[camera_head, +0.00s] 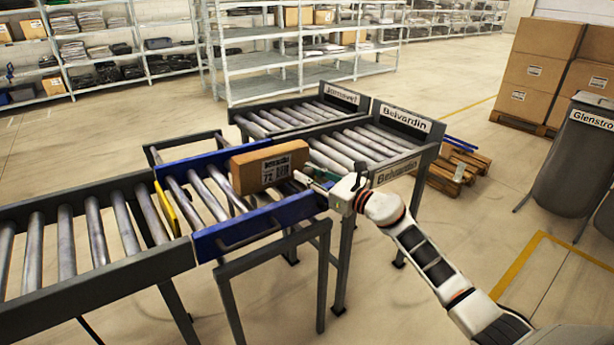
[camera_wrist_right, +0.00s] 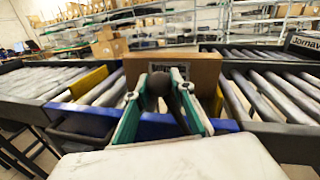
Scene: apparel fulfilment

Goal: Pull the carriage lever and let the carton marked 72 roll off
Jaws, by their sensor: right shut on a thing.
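The brown carton marked 72 (camera_head: 270,166) sits on the rollers of the blue-railed carriage (camera_head: 245,226), towards its right end. It also shows in the right wrist view (camera_wrist_right: 195,68), just behind my fingers. My right gripper (camera_head: 308,181) is at the carriage's near right end, in front of the carton. In the right wrist view its teal fingers (camera_wrist_right: 157,88) are closed around a dark round knob (camera_wrist_right: 157,83), seemingly the carriage lever. The lever is mostly hidden in the head view. My left gripper is not in view.
A feed conveyor (camera_head: 65,235) adjoins the carriage on the left, beside a yellow plate (camera_head: 166,206). Right are the Belvardin lane (camera_head: 370,145) and, behind it, the Jornavel lane (camera_head: 290,117), both clear. A Glenstro bin (camera_head: 572,160) and a pallet (camera_head: 455,168) stand further right.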

